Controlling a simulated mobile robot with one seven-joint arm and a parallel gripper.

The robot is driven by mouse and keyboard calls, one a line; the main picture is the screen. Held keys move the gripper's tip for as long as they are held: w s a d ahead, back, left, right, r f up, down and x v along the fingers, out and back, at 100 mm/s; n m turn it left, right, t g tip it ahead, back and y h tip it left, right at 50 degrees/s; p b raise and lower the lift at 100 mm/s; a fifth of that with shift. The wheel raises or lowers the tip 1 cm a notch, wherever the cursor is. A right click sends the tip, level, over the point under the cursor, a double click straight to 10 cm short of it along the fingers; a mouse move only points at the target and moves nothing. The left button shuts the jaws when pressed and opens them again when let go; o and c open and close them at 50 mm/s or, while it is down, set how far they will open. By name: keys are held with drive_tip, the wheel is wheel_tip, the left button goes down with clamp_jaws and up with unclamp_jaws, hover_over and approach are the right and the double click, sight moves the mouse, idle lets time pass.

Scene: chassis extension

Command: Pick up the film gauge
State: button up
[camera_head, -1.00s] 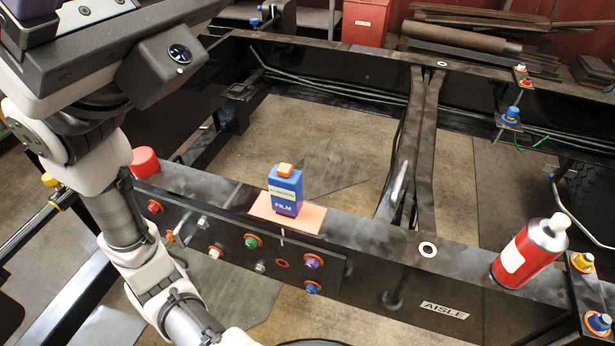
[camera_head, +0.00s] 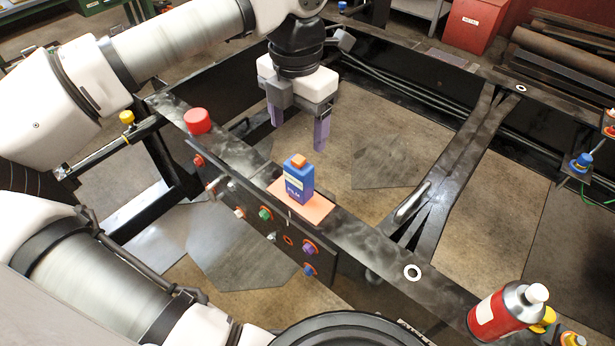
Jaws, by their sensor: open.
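The film gauge (camera_head: 299,184) is a small blue box marked FILM with an orange top. It stands upright on an orange pad (camera_head: 318,208) on the black chassis rail. My gripper (camera_head: 298,135) points down with two purple fingers spread apart and nothing between them. In the picture it is above and just behind the gauge, over the open frame. It does not touch the gauge.
A red cap (camera_head: 197,121) sits on the rail to the left. A red spray can (camera_head: 506,311) stands on the rail at lower right. Coloured bolts (camera_head: 265,213) stick out of the rail's side plate. A crossmember (camera_head: 452,165) runs behind, with open floor between the beams.

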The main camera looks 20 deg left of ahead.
sight(299, 175)
wheel_tip(299, 175, down, 13)
drive_tip(key=b, duration=0.4)
drive_tip(key=shift+w+a+f, duration=0.1)
drive_tip(key=shift+w+f, duration=0.05)
drive_tip(key=c, duration=1.2)
